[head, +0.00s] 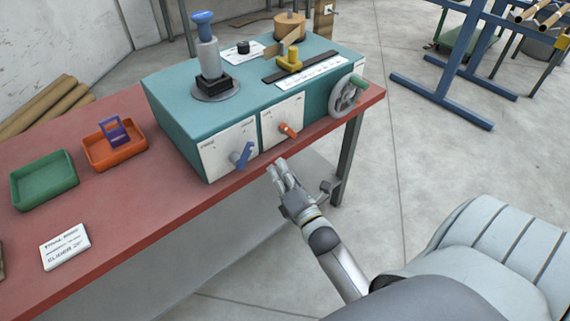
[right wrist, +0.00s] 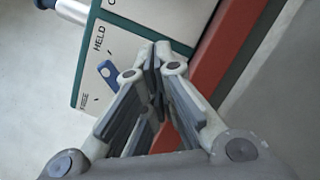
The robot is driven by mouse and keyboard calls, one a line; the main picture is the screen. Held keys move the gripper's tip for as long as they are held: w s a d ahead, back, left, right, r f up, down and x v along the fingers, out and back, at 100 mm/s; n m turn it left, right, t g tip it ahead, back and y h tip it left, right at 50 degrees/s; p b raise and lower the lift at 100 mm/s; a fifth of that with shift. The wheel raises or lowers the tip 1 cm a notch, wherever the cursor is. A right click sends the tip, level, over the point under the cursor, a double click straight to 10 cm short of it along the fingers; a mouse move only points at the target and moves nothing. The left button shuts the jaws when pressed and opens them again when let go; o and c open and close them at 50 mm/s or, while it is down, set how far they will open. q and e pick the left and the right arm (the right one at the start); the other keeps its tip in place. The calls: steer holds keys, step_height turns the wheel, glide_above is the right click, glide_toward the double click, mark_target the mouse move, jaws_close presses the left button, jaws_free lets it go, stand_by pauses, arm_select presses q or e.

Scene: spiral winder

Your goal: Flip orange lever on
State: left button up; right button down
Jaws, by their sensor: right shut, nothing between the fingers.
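The orange lever (head: 288,130) sits on a white plate (head: 281,121) on the front of the teal machine (head: 212,117). Its tip points down and to the right. A blue lever (head: 242,154) sits on the plate to its left and also shows in the right wrist view (right wrist: 107,72), beside the word HELD. My right gripper (head: 279,165) is shut and empty, in front of the table edge and just below the two levers. Its fingertips (right wrist: 155,50) meet in the right wrist view. The orange lever cannot be made out there. My left gripper is out of view.
The red table (head: 130,219) carries a green tray (head: 45,182), an orange tray (head: 115,152) and a white label (head: 65,246). A grey handwheel (head: 347,97) juts from the machine's right end. The floor to the right of the table is open.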

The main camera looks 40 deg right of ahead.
mark_target(289, 131)
steer(key=shift+w+d+r+p, duration=0.35)
steer(key=shift+w+d+r, duration=0.25)
steer(key=shift+w, duration=0.3)
steer(key=shift+w+d+r+p, duration=0.3)
steer(key=shift+w+d+r, duration=0.1)
steer(key=shift+w+d, duration=0.45)
steer(key=shift+w+d+r+p, duration=0.35)
steer(key=shift+w+d+r, duration=0.2)
steer(key=shift+w, duration=0.45)
steer(key=shift+r+m+p, duration=0.25)
steer(key=shift+m+p, duration=0.15)
steer(key=shift+p, duration=0.1)
